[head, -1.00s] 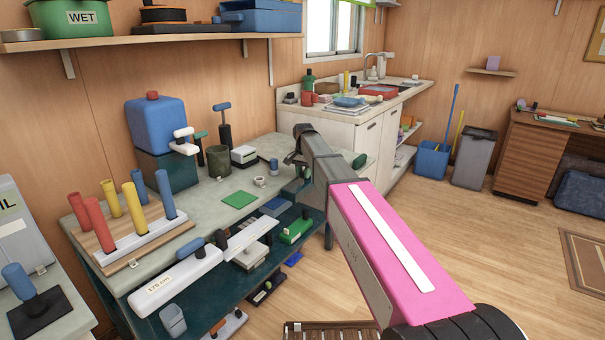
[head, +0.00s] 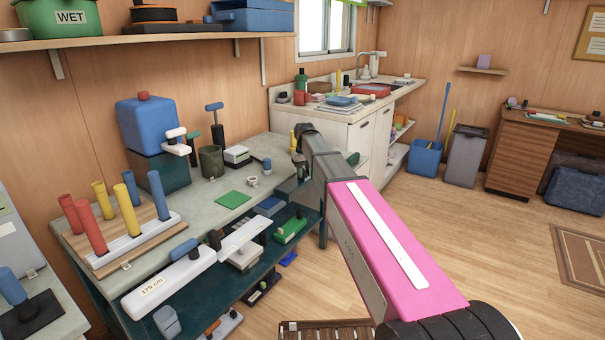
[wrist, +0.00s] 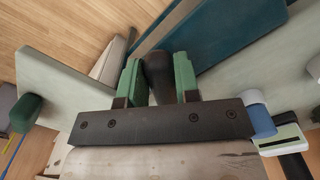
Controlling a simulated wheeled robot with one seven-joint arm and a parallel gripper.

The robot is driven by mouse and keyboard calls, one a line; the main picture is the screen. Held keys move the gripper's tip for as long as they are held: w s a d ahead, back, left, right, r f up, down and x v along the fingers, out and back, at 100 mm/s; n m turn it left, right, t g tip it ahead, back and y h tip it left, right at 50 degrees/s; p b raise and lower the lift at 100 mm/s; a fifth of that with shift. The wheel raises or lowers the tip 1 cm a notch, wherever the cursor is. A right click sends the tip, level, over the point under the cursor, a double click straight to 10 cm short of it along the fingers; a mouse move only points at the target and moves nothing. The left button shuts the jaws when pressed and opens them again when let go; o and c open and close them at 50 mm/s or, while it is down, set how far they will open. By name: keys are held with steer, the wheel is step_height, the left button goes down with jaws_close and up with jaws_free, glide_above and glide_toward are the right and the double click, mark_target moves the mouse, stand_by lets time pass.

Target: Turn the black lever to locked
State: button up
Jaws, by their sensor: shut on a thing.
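In the wrist view my gripper (wrist: 157,62) has its two green fingers closed on either side of a dark, rounded bar, which looks like the black lever (wrist: 158,82). The fingers appear to touch it on both sides. The lever's base and any lock markings cannot be made out. In the head view my pink and grey arm reaches to the far right end of the workbench (head: 205,188). It hides the fingertips and the lever there.
A blue tank (head: 153,122), a dark cup (head: 211,161) and a green square (head: 234,199) are on the bench. A rack with red, yellow and blue tubes stands at its near left. The sink counter (head: 345,108) stands behind my arm. Open wooden floor lies to the right.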

mark_target(305, 171)
steer(key=shift+w+d+n, duration=0.1)
steer(key=shift+d+n, duration=0.05)
steer(key=shift+n, duration=0.35)
steer(key=o, duration=0.9)
step_height(305, 171, up, 11)
steer(key=shift+f, duration=0.1)
steer(key=shift+f, duration=0.1)
steer(key=s+d+f+m, duration=0.1)
steer(key=s+d+f, duration=0.4)
steer(key=s+f, duration=0.5)
steer(key=s+d+f+m, duration=0.2)
steer(key=s+d+f, duration=0.2)
steer(key=s+f, duration=0.5)
steer(key=s+d+f+m, duration=0.1)
steer(key=s+d+f, duration=0.4)
steer(key=s+f, duration=0.5)
steer(key=shift+s+d+f, duration=0.15)
steer(key=shift+s+f, duration=0.05)
steer(key=shift+s, duration=0.5)
steer(key=shift+s+d+f, duration=0.15)
steer(key=shift+s, duration=0.55)
